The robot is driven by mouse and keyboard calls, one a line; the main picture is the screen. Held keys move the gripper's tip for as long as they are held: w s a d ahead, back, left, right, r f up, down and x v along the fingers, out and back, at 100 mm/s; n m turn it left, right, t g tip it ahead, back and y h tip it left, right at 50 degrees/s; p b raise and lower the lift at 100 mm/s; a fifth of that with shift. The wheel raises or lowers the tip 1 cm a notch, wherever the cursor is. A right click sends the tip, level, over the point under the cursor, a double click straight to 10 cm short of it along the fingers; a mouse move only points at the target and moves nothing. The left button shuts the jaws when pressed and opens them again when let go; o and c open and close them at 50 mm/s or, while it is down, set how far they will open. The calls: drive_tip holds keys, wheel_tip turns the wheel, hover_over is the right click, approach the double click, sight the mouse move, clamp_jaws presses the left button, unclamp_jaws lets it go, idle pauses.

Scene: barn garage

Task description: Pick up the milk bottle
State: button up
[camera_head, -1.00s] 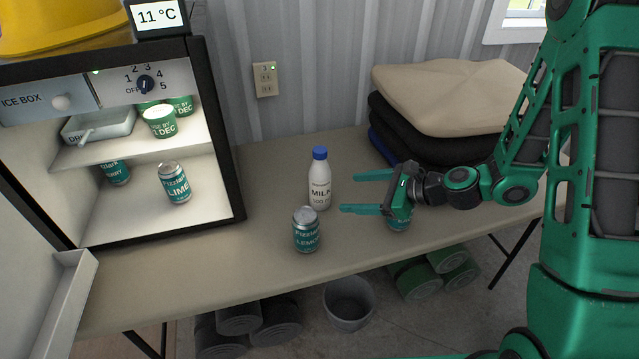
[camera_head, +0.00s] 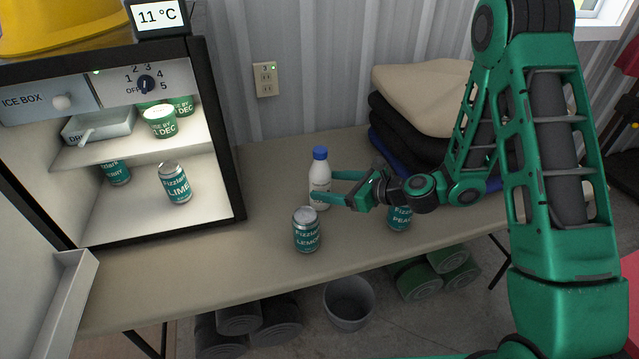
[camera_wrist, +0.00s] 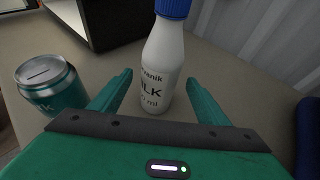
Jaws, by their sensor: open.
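The milk bottle (camera_head: 319,170) is white with a blue cap and stands upright on the table, behind the lemon can. My gripper (camera_head: 325,186) is open and reaches toward it from the right. In the head view one finger passes in front of the bottle's lower part and the other lies beside or behind it. In the wrist view the bottle (camera_wrist: 164,62) stands upright just ahead, between the lines of the two open fingers (camera_wrist: 160,95). I cannot tell whether either finger touches it.
A lemon can (camera_head: 306,232) stands close in front of the bottle. A second can (camera_head: 399,217) stands under my wrist. The open ice box (camera_head: 226,150) is at left, folded cloths (camera_head: 450,90) at the back right. A bin (camera_head: 348,303) is below the table's front edge.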

sight(320, 183)
drive_tip(key=shift+x, duration=2)
drive_tip(key=shift+r, duration=0.15)
drive_tip(key=c, duration=1.4)
drive_tip(key=shift+r, duration=0.15)
